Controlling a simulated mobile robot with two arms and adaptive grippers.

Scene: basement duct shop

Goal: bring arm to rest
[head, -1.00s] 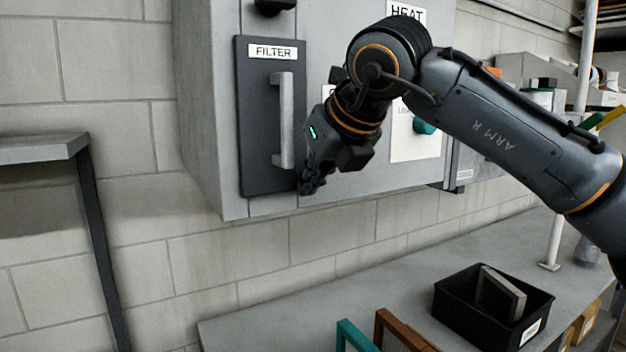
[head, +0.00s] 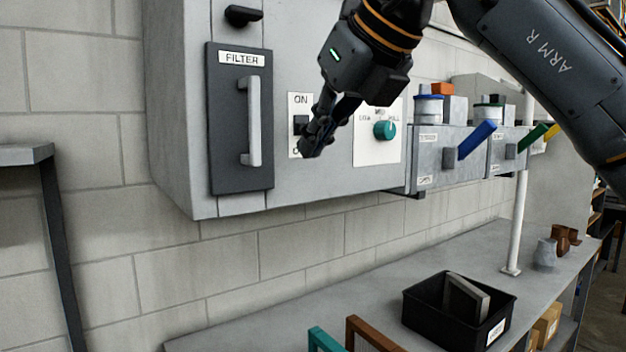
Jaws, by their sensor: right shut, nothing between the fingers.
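My right gripper (head: 318,137) is shut and empty, pointing down in front of the grey wall cabinet (head: 180,110). Its fingers overlap the right edge of the ON switch plate (head: 299,105) in the picture; I cannot tell how far in front they are. The cabinet's dark FILTER door (head: 225,130) with its pale upright handle (head: 254,122) is flush with the front, left of the gripper. A black knob (head: 243,15) sits above the door. A teal dial (head: 385,130) is on a white plate right of the gripper. My left gripper is not in view.
Below is a grey bench (head: 300,335) with a black bin (head: 425,318) holding a grey framed panel (head: 466,298). Teal (head: 322,340) and brown (head: 370,333) frames stand at the front. Grey wall boxes with a blue lever (head: 477,139) are at right. A white post (head: 515,220) rises from the bench.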

